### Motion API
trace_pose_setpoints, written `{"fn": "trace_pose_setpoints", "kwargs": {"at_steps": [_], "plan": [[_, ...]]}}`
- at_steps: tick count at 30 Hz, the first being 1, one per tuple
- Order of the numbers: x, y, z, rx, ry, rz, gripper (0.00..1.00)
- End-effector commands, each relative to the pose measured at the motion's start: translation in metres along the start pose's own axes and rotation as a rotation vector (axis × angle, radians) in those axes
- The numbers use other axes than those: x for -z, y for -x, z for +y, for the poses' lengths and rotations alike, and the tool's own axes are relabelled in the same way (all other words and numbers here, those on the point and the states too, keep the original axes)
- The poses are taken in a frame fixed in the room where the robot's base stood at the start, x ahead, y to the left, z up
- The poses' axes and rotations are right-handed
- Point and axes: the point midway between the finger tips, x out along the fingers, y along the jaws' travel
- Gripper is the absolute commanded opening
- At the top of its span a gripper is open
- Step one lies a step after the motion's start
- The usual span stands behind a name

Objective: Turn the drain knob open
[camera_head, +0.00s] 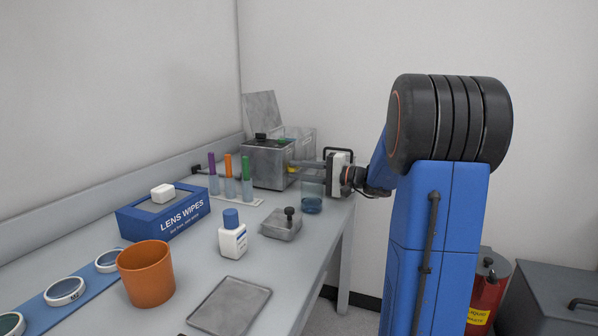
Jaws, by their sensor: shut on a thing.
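A grey metal tank (262,168) stands at the far end of the bench, with a black knob on its top. A small yellow part (292,170) shows at the tank's right side, most likely the drain knob. My gripper (298,164) reaches in from the right, and its fingers are shut on this part. The fingers hide most of it, so its turn angle cannot be told. A glass beaker (312,200) with bluish liquid stands below the fingers, to the right of the tank.
A rack (238,202) of colour-capped tubes stands left of the tank. A metal block (282,225) with a black knob, a white bottle (232,240), an orange cup (146,274), a lens wipes box (165,213) and a grey tray (230,305) are nearer.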

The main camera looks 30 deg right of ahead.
Motion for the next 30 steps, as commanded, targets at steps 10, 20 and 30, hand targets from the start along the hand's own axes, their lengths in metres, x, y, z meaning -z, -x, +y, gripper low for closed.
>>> {"fn": "trace_pose_setpoints", "kwargs": {"at_steps": [10, 20, 30], "plan": [[0.0, 0.0, 0.001, -0.002, -0.002, 0.0, 0.31], [0.001, 0.007, 0.0, -0.001, -0.002, 0.002, 0.31], [0.001, 0.058, 0.0, -0.001, -0.002, 0.004, 0.31]]}}
